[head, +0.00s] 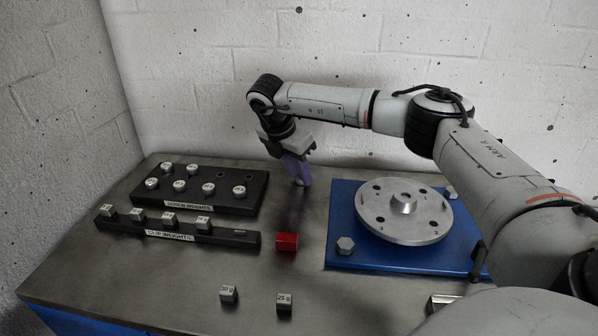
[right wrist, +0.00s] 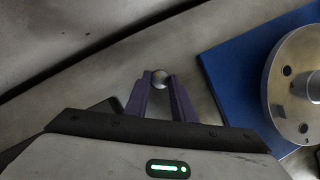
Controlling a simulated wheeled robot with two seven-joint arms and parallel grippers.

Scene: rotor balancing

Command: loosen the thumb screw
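My right gripper (head: 302,180) points down with its purple fingers over the bare table, between the weight racks and the blue base. In the right wrist view its fingertips (right wrist: 160,80) are closed on both sides of a small round silver piece (right wrist: 160,77). I cannot tell whether this piece is the thumb screw or a screw weight. In the head view the fingers hide it. The grey rotor disc (head: 380,215), with a raised hub (head: 403,203) and several holes, lies on the blue base (head: 375,258). No thumb screw is clearly recognisable on it. My left gripper is not in view.
The screw-weight rack (head: 215,205) holds several silver weights and has empty holes at its far right. The clip-weight rack (head: 235,238) stands in front. A red block (head: 287,242) and two small weights, 30 g (head: 228,294) and 25 g (head: 284,301), lie nearer the front.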

